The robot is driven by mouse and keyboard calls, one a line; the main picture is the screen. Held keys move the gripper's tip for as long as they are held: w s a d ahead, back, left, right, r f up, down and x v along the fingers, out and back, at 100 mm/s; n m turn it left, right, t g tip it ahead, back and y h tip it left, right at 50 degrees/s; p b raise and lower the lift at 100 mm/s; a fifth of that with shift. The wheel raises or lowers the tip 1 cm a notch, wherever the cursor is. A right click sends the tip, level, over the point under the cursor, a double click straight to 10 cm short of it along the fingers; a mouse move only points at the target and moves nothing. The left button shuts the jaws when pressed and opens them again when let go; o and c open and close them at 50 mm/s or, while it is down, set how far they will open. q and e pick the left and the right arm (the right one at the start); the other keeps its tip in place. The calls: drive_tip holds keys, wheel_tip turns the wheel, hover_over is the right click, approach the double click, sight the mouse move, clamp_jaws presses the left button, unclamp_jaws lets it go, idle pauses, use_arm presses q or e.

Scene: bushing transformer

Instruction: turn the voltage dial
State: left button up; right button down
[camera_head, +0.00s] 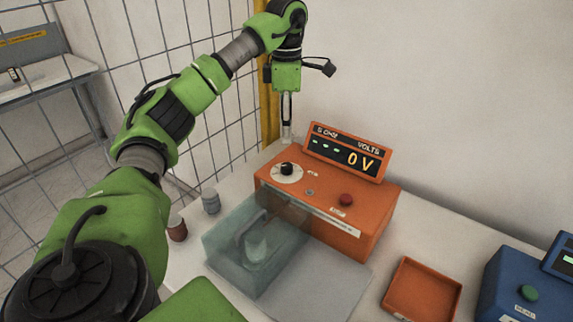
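The voltage dial (287,169) is a black knob on a white disc. It sits at the left end of the top of an orange unit (335,225). The unit's raised display (345,153) reads "0 V" next to the word "VOLTS". My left gripper (287,133) points straight down a little above and behind the dial in the picture. It looks apart from the dial, though the depth is hard to judge. Its fingers show as a narrow strip, so their opening cannot be made out. My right gripper is not in view.
A red button (346,199) sits on the unit right of the dial. A clear box (228,250) stands against its front left. An orange tray (421,290) and a blue unit (520,289) are at right. Small cylinders (211,201) stand at left, near a wire fence (60,175).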

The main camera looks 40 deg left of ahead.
sight(286, 165)
use_arm(q)
wheel_tip(286, 165, down, 10)
drive_tip(key=p, duration=0.2)
drive_tip(key=shift+p, duration=0.3)
drive_tip(key=shift+f, duration=0.75)
drive_tip(key=c, duration=1.1)
